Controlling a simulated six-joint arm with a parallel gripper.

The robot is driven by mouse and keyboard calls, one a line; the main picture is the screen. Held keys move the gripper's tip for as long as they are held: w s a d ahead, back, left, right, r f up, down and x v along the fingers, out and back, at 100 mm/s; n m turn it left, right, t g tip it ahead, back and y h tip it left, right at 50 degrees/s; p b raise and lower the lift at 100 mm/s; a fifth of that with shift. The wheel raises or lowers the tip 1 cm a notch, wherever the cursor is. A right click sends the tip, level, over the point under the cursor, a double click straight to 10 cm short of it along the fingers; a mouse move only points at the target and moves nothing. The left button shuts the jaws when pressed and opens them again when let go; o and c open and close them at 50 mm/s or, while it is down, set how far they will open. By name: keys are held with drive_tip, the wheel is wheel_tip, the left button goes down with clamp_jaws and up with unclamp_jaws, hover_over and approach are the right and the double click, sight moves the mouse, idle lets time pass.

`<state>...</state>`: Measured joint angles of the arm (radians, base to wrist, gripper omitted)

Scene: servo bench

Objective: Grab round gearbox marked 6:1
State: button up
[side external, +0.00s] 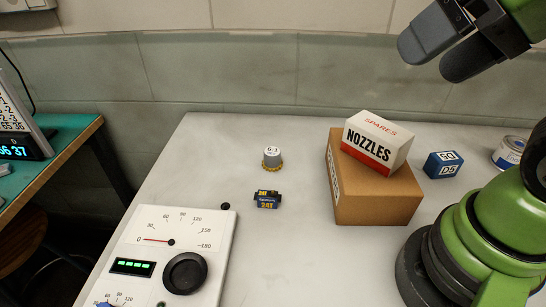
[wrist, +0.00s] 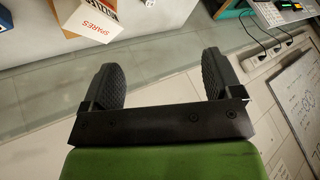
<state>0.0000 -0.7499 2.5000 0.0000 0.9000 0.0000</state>
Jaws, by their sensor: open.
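The round gearbox (side external: 272,157) stands upright on the white bench top in the side view. It has a grey cylindrical body marked 6:1 and a yellow-gold toothed base. My gripper (side external: 434,50) is at the upper right of the side view, raised high above the bench and far from the gearbox. In the wrist view its two black fingers (wrist: 161,86) are spread apart with nothing between them.
A small dark servo (side external: 267,199) marked 24T lies just in front of the gearbox. A brown box (side external: 375,195) carries a NOZZLES box (side external: 377,140). A blue block (side external: 443,165) and a tin (side external: 509,152) stand right. A dial panel (side external: 165,255) sits front left.

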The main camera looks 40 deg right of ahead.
drive_tip(key=shift+c, duration=0.7)
drive_tip(key=shift+w, duration=0.1)
drive_tip(key=n+g+h, duration=0.2)
drive_tip(key=n+g, duration=0.5)
drive_tip(key=n, duration=0.2)
hover_over(271, 151)
drive_tip(key=f, duration=2.4)
drive_tip(key=shift+s+d+f, duration=0.1)
drive_tip(key=shift+s+f, duration=0.05)
drive_tip(key=shift+s, duration=0.1)
drive_tip(key=shift+w+f, duration=0.2)
drive_tip(key=shift+f, duration=2.95)
drive_tip(key=c, duration=1.1)
